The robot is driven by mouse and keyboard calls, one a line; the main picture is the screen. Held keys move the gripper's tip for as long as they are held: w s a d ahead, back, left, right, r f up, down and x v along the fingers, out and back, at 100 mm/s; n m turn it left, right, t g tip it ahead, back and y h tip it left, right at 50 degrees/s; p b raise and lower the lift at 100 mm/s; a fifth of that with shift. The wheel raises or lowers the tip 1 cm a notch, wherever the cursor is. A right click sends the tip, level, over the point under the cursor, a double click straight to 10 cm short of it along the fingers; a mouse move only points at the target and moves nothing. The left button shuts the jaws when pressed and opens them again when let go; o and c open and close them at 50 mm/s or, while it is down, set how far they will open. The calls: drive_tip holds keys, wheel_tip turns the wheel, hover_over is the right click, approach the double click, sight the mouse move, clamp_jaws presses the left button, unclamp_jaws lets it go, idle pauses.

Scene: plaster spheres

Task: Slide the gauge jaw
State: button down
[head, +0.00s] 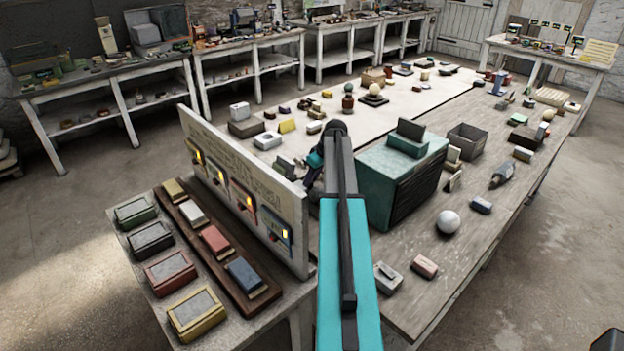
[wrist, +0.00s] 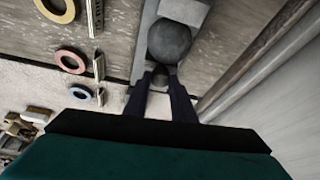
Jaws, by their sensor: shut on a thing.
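My gripper (wrist: 160,72) points down in the wrist view, its two dark fingers closed on a small grey piece (wrist: 160,79) that looks like part of the gauge jaw. A dark grey sphere (wrist: 170,42) sits just beyond the fingertips. A pale grey block (wrist: 184,11) lies past the sphere, on a light grey strip (wrist: 146,35) that looks like the gauge's beam. I cannot tell whether the sphere touches the block. In the head view my gripper (head: 310,185) is mostly hidden behind my arm, between the sign panel and the teal box. The gauge is hidden there.
Pink (wrist: 71,61) and blue (wrist: 80,93) rings lie left of the fingers. A pale wall-like surface (wrist: 270,90) stands close on the right. In the head view the teal box (head: 385,165) and upright sign panel (head: 240,175) flank my arm. A white sphere (head: 448,222) rests on the right table.

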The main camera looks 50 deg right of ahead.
drive_tip(key=w+b, duration=0.1)
drive_tip(key=w, duration=0.1)
drive_tip(key=w+b, duration=0.1)
drive_tip(key=w, duration=0.1)
drive_tip(key=shift+w+d, duration=0.2)
drive_tip(key=shift+w, duration=0.1)
drive_tip(key=shift+w+r, duration=0.15)
drive_tip(key=shift+w, duration=0.45)
drive_tip(key=c, duration=1.5)
unclamp_jaws()
drive_tip(key=shift+w, duration=0.1)
drive_tip(key=b+v, duration=0.4)
drive_tip(key=v, duration=0.9)
drive_tip(key=shift+s+r, duration=0.2)
drive_tip(key=shift+r, duration=0.15)
